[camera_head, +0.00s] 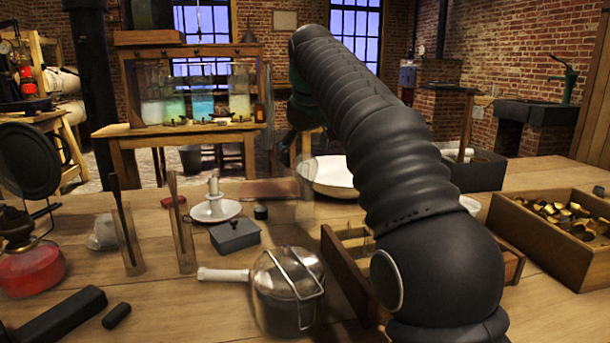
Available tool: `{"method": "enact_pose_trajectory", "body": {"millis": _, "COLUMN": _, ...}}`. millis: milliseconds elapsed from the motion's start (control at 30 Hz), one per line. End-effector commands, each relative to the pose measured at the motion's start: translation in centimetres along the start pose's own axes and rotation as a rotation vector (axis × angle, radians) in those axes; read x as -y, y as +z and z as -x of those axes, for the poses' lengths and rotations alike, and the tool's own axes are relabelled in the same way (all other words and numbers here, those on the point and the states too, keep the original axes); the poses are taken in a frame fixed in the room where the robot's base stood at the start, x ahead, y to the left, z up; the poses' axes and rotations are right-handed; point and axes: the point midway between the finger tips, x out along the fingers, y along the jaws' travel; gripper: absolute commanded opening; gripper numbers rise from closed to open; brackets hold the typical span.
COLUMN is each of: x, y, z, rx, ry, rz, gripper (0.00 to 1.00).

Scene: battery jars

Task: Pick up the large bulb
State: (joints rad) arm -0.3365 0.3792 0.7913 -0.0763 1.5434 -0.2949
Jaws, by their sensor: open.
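My gripper (300,145) shows as a dark green and black shape beyond my arm, over the far part of the table. It is open, and my arm hides part of it. A clear, faint glass shape (306,179) stands just below it, by the white bowl. It may be the large bulb, but its outline is hard to make out. Another small clear glass piece (103,234) lies at the left. I cannot tell for certain which is the large bulb. No contact between my gripper and the glass can be made out.
A brownish block (268,190), a white candle holder (215,207), a grey box (235,235) and a lidded glass pot (286,290) stand nearby. A white bowl (335,178) is behind my arm. Wooden trays (545,238) fill the right. Two upright glass plates stand left.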

Motion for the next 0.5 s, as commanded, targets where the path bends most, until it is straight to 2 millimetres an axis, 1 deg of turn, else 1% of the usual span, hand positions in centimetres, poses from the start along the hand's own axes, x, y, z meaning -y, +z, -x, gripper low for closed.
{"method": "enact_pose_trajectory", "body": {"millis": 33, "x": 0.0, "y": 0.1, "z": -1.0, "rx": 0.002, "ry": -0.001, "rz": 0.000, "gripper": 0.91}}
{"method": "enact_pose_trajectory", "body": {"millis": 233, "x": 0.1, "y": 0.1, "z": -3.8, "rx": 0.002, "ry": -0.001, "rz": 0.000, "gripper": 0.91}}
{"method": "enact_pose_trajectory", "body": {"millis": 333, "x": 0.0, "y": 0.1, "z": -4.3, "rx": 0.000, "ry": 0.000, "rz": 0.000, "gripper": 0.91}}
{"method": "enact_pose_trajectory", "body": {"millis": 500, "x": 0.0, "y": 0.0, "z": -4.2, "rx": 0.000, "ry": 0.000, "rz": 0.000, "gripper": 0.91}}
